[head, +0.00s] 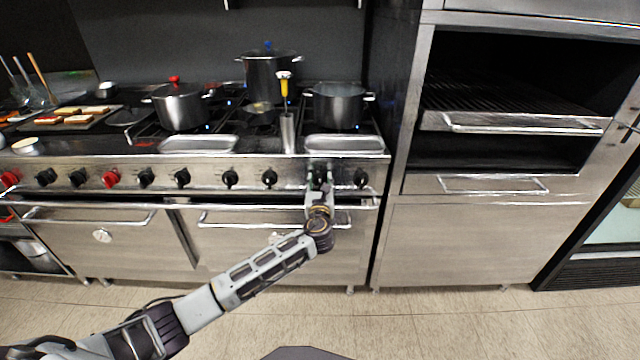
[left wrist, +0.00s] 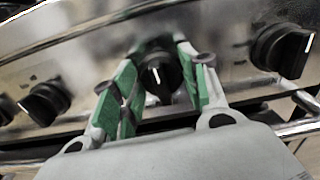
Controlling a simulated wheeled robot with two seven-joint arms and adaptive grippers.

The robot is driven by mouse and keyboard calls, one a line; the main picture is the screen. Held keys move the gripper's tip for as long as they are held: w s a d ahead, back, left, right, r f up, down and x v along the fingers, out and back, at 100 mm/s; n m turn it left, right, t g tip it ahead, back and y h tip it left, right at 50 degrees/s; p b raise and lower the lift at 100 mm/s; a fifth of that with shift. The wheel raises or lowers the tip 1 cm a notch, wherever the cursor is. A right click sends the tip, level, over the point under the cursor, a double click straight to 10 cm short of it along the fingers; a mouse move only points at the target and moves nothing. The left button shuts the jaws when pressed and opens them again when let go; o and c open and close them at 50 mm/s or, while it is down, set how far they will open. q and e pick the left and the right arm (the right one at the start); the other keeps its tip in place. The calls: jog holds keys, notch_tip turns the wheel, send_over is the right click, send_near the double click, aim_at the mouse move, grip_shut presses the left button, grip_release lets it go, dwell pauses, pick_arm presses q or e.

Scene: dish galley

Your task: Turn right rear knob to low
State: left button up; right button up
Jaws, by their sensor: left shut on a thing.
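The stove's front panel (head: 205,164) carries a row of black knobs and some red ones. My left gripper (head: 317,181) reaches up to the second black knob from the panel's right end. In the left wrist view its green-padded fingers (left wrist: 162,68) are on both sides of that black knob (left wrist: 160,76), shut on it. The knob's white pointer line stands nearly upright. A neighbouring black knob (head: 360,178) is to the right, and it also shows in the left wrist view (left wrist: 283,50). Another knob (left wrist: 45,101) is to the left. My right gripper is not in view.
A large pot (head: 339,106) stands on the right rear of the stove, with a tall pot (head: 268,76) and a lidded pot (head: 181,107) to its left. Oven door handles (head: 245,224) run below the panel. A steel cabinet (head: 470,235) stands right. The floor in front is clear.

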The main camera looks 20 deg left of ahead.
pick_arm(q)
jog(key=shift+n, duration=1)
jog(key=shift+a+n+p, duration=0.1)
jog(key=shift+n+p, duration=0.25)
jog(key=shift+n, duration=1.75)
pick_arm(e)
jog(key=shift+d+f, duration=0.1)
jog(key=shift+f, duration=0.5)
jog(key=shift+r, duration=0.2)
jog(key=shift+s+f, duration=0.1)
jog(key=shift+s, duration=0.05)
